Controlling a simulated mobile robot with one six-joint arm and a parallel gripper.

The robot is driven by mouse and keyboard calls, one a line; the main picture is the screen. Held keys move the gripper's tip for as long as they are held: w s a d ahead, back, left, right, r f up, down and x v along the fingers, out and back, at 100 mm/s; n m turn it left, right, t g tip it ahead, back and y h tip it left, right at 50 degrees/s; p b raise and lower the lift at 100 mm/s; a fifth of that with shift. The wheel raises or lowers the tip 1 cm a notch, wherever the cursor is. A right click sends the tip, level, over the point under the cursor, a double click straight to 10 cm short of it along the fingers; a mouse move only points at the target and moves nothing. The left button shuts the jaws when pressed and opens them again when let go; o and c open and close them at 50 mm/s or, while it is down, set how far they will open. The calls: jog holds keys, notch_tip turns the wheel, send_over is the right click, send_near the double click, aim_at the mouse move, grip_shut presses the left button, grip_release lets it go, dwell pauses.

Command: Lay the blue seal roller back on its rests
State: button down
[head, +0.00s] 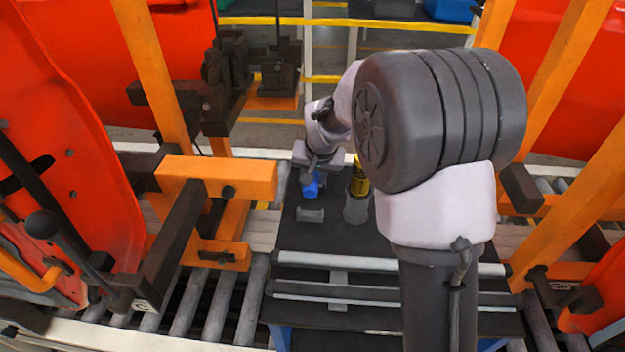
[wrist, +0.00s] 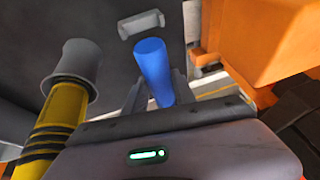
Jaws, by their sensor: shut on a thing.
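The blue seal roller (head: 311,187) is a short plain blue cylinder. It shows at the end of my gripper (head: 309,178) in the head view, over the dark table top. In the wrist view the roller (wrist: 153,68) stands out from between the two grey fingers of my gripper (wrist: 157,88), which is shut on it. A small grey rest (head: 310,214) with raised ends sits on the table, nearer the camera than the roller. The rest (wrist: 141,24) also shows beyond the roller's far end in the wrist view, empty and apart from it.
A yellow and black tool (head: 359,178) stands in a grey cup (head: 355,211) to the right of the rest. The dark table top (head: 330,238) is bare in front. Orange frames (head: 215,176) with red panels flank the table, and rollers (head: 220,305) run at its left.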

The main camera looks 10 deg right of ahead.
notch_tip(320, 180, down, 5)
jog(key=shift+w+f+b, duration=0.1)
jog(key=shift+f+b, duration=0.1)
jog(key=shift+b, duration=0.35)
jog(key=shift+f, duration=0.2)
jog(key=c, duration=1)
grip_release()
